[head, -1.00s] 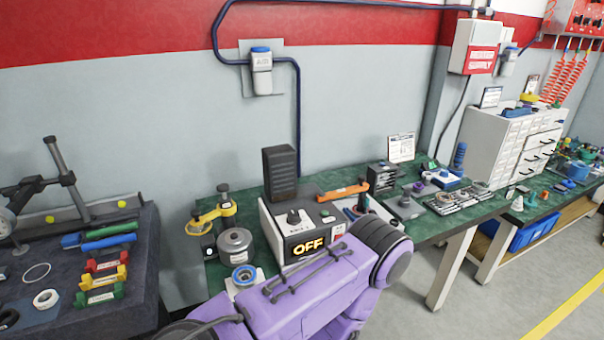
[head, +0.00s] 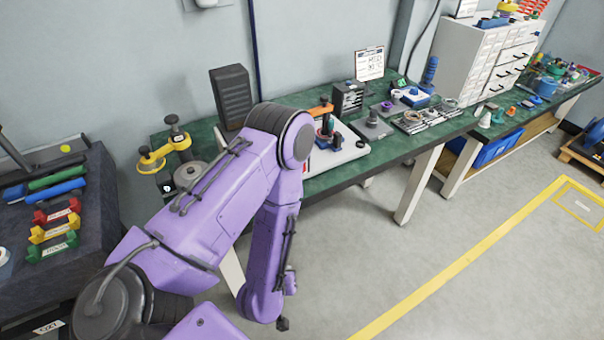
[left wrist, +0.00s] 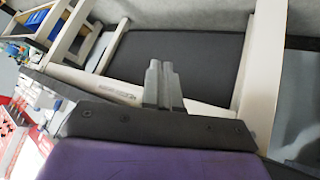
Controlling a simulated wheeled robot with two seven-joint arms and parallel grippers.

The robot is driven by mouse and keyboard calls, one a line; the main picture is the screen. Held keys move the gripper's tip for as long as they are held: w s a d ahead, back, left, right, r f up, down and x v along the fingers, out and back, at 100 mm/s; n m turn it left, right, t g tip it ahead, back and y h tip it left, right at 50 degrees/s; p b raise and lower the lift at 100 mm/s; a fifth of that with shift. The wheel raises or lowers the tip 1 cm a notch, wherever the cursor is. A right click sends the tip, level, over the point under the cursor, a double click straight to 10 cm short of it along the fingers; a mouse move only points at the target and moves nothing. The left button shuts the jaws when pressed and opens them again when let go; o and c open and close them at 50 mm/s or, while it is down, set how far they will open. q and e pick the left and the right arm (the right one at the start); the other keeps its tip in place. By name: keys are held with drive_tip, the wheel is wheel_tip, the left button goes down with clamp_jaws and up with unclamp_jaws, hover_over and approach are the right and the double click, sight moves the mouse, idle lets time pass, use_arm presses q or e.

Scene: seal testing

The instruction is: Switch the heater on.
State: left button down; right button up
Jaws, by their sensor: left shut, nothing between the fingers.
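The heater, a box with a black knob and an OFF display a second ago, is now hidden behind my purple left arm in the head view. My left gripper (left wrist: 161,68) shows in the left wrist view with its two grey fingers together and nothing between them. Behind the fingers are pale bench legs and a dark panel, so the gripper is low, off the bench top. In the head view the forearm hangs down in front of the bench edge. My right gripper is out of view.
The green bench (head: 318,184) runs back to the right. A black tower (head: 232,92) stands near the hidden heater. The floor in front is clear.

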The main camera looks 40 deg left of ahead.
use_arm(q)
drive_tip(key=w+r+n+t+y+b, duration=0.2)
drive_tip(key=w+r+n+t, duration=0.5)
drive_tip(key=w+r, duration=0.8)
drive_tip(key=shift+w+d+r+t+y+b, duration=0.4)
drive_tip(key=shift+r+t+y, duration=0.2)
drive_tip(key=shift+t+y, duration=0.25)
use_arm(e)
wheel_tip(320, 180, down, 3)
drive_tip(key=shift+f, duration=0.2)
use_arm(q)
drive_tip(key=shift+w+a+f+p, duration=0.25)
drive_tip(key=shift+w+a, duration=0.3)
drive_tip(key=shift+a, duration=0.8)
drive_tip(key=shift+w+a+f+p, duration=0.15)
drive_tip(key=shift+w+a+p, duration=0.3)
drive_tip(key=shift+a, duration=0.9)
drive_tip(key=shift+w+a+f+p, duration=0.2)
drive_tip(key=shift+w+a, duration=0.4)
drive_tip(key=shift+a, duration=0.75)
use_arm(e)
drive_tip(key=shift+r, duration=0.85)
use_arm(q)
drive_tip(key=shift+w+a, duration=0.15)
drive_tip(key=shift+a, duration=0.2)
